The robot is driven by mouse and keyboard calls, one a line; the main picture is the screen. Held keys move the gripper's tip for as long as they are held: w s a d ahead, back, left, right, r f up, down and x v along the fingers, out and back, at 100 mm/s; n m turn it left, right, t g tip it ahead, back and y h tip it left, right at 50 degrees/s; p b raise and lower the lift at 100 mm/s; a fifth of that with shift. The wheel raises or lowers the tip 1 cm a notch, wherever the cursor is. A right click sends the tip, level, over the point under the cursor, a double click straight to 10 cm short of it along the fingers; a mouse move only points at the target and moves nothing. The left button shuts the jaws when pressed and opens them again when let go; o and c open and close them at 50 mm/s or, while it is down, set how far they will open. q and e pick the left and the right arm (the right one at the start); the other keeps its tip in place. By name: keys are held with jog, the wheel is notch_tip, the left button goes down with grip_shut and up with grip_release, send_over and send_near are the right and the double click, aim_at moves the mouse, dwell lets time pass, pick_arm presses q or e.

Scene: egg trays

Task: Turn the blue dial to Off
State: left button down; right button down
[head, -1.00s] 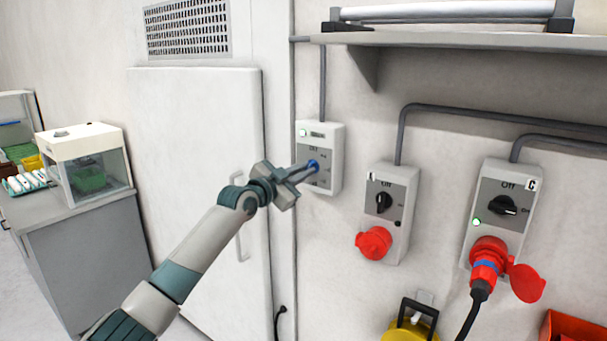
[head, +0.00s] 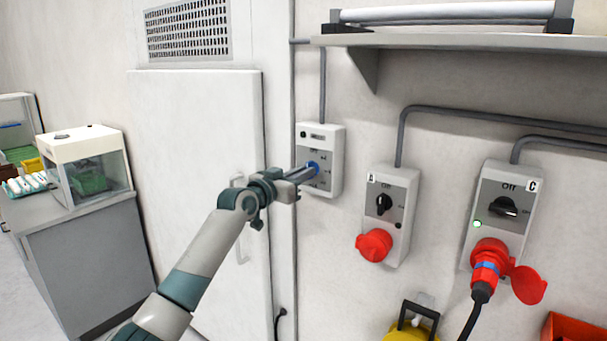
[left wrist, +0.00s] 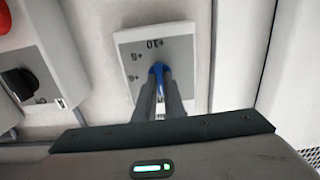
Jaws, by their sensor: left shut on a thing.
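The blue dial (head: 314,168) is on a small grey-white control box (head: 332,185) on the wall, right of the white door. My left gripper (head: 307,171) is shut on the dial, its fingers reaching it from the left. In the left wrist view the blue dial (left wrist: 158,68) shows between the two fingertips (left wrist: 160,82), with scale marks such as +10 on the grey plate (left wrist: 180,50). The fingers partly cover the dial, and I cannot tell where its pointer stands. The small lamp (head: 303,133) on the box looks dark. My right gripper is not in view.
Switch box A (head: 399,178) with a red socket and switch box C (head: 518,190) with a plugged red connector hang to the right. A shelf (head: 480,40) juts out above them. A cabinet (head: 90,255) stands at the left.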

pick_arm(q)
jog(key=c, duration=1.8)
grip_release()
jog(key=shift+c, duration=0.2)
jog(key=shift+s+a, duration=0.1)
jog(key=shift+s, duration=0.05)
